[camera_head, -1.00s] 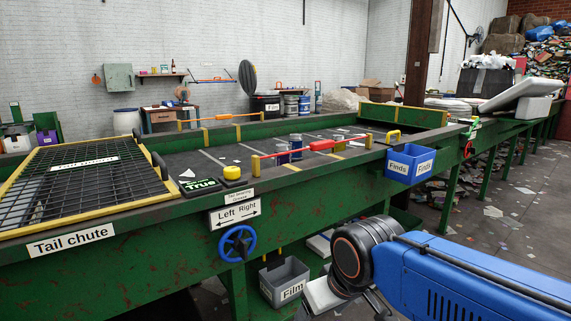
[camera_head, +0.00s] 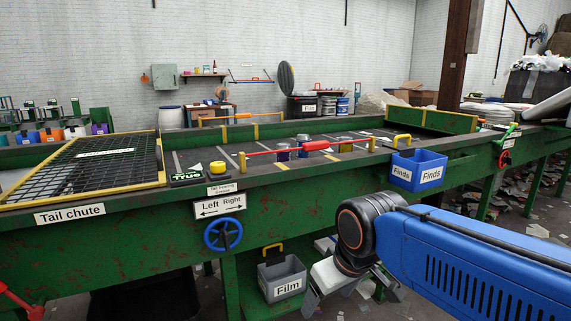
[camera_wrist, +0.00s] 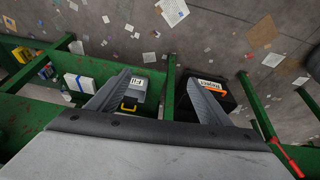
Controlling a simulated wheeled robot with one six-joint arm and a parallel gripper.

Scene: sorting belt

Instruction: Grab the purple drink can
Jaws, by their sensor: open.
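Two small bluish-purple cans stand on the dark belt behind the red bar in the head view. One can (camera_head: 282,155) is on the left, and the other can (camera_head: 303,141) is slightly farther back to its right. The red bar partly hides them, and I cannot tell for sure which is the purple drink can. My gripper (camera_head: 350,289) is low in front of the green belt frame, well below and apart from the cans. Its fingers are spread and empty, also in the wrist view (camera_wrist: 160,78), pointing toward the floor. No can shows in the wrist view.
A red bar (camera_head: 262,152) crosses above the belt's near edge. A blue Finds bin (camera_head: 417,172) hangs on the frame. A grey Film bin (camera_head: 283,277) stands below, near my gripper. A black mesh grid (camera_head: 85,168) covers the left end. A yellow button (camera_head: 217,167) sits on the edge.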

